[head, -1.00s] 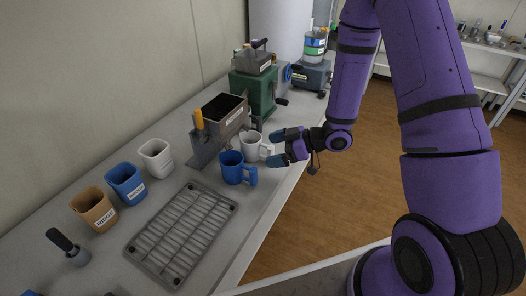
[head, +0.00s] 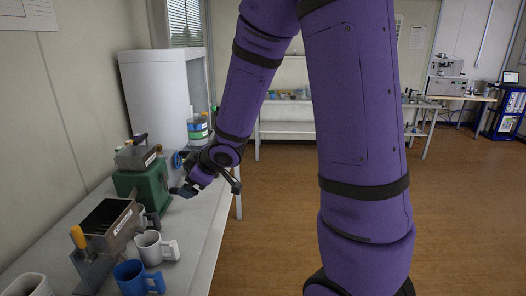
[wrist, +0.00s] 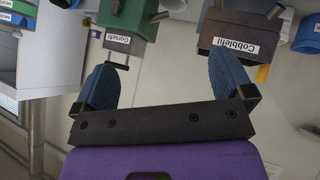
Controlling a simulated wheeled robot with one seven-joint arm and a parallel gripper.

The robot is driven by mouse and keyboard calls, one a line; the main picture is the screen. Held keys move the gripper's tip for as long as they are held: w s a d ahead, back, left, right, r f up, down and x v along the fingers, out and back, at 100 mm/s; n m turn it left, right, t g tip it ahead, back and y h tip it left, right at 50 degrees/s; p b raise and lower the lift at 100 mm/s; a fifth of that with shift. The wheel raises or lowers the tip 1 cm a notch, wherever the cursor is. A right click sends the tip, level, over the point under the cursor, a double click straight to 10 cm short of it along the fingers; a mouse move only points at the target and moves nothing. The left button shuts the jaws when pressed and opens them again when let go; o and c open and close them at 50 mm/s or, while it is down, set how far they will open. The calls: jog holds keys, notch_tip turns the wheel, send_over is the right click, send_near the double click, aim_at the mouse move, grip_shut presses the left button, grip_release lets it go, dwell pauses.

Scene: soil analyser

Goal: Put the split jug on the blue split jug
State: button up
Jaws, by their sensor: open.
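A white split jug (head: 152,248) with a handle stands upright on the bench, beside the splitter box. The blue split jug (head: 136,279) stands upright just in front of it, cut by the lower edge of the head view. A blue vessel, probably this jug, shows at the right edge of the wrist view (wrist: 307,36). My gripper (head: 184,191) is beyond the jugs, near the green machine. In the wrist view its blue fingers (wrist: 166,88) are apart with nothing between them.
The splitter box (head: 108,226) with an orange handle and the green machine (head: 143,183) line the left of the bench (head: 200,240). Stacked sieves (head: 198,130) stand farther back. A pale container (head: 28,286) is at the lower left. Open floor lies to the right.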

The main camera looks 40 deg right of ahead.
jog(key=s+d+r+m+g+h, duration=0.1)
jog(key=s+d+r+m+h, duration=0.15)
jog(key=s+r, duration=0.35)
jog(key=s+d+r+m+h, duration=0.1)
jog(key=s+r+m+h, duration=0.15)
jog(key=s+r, duration=0.3)
jog(key=s+a+r+m+g+y, duration=0.1)
jog(key=s+r+m, duration=0.1)
jog(key=s, duration=0.6)
jog(key=s+a+r+m+g+y, duration=0.1)
jog(key=s+a+r+m+g, duration=0.1)
jog(key=s, duration=0.6)
jog(key=shift+s+r, duration=0.15)
jog(key=shift+r, duration=0.5)
jog(key=shift+a, duration=0.15)
